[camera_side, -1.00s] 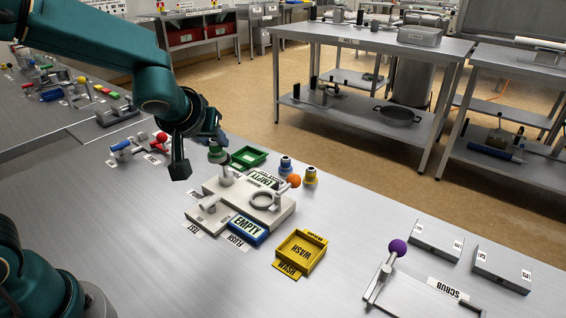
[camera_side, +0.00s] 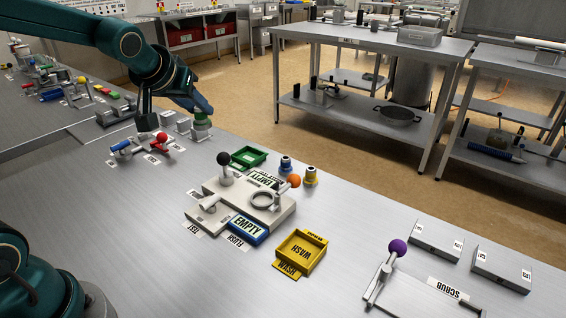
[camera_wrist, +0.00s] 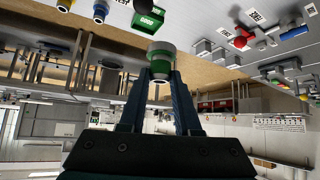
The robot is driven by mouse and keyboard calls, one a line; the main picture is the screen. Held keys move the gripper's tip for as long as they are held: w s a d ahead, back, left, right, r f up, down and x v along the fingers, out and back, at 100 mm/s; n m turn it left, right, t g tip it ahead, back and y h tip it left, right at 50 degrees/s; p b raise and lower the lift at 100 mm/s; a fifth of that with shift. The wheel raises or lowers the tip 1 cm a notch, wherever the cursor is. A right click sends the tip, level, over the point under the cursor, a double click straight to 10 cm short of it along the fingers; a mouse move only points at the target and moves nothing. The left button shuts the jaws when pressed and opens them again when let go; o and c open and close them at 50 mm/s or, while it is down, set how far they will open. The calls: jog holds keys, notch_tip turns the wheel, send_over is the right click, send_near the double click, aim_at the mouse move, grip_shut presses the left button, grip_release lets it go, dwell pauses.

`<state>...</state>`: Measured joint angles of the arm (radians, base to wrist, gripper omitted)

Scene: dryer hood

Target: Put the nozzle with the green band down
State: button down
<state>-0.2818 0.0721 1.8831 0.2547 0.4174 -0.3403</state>
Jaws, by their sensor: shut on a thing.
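My gripper (camera_side: 202,115) is shut on the nozzle with the green band (camera_side: 202,124) near the table's back edge, left of the green tray. In the wrist view the nozzle (camera_wrist: 160,56) sits between the fingertips, grey with a green band. From these views I cannot tell whether its lower end touches the table. A blue-banded nozzle (camera_side: 286,164) and a yellow-banded nozzle (camera_side: 310,175) stand on the table behind the white fixture. The green tray (camera_side: 264,154) looks empty and also shows in the wrist view (camera_wrist: 152,7).
The white fixture (camera_side: 285,214) carries a black-ball lever (camera_side: 224,159) and an orange-ball lever (camera_side: 294,181). A red-ball lever device (camera_side: 161,137) and grey blocks lie left of my gripper.

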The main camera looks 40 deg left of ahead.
jog(key=w+a+r+m+h, duration=0.1)
jog(key=w+a+m+h, duration=0.4)
jog(key=a, duration=0.6)
jog(key=shift+w+a+r+m+t+h, duration=0.35)
jog(key=shift+w+m, duration=0.35)
jog(key=shift+m, duration=0.6)
send_near(258, 151)
jog(key=w, duration=0.1)
jog(key=w+r, duration=0.1)
jog(key=shift+w+d+r, duration=0.15)
jog(key=shift+w+d, duration=0.05)
jog(key=shift+w, duration=0.2)
jog(key=shift+w+d+f, duration=0.1)
jog(key=shift+d+f, duration=0.05)
jog(key=shift+f, duration=1.95)
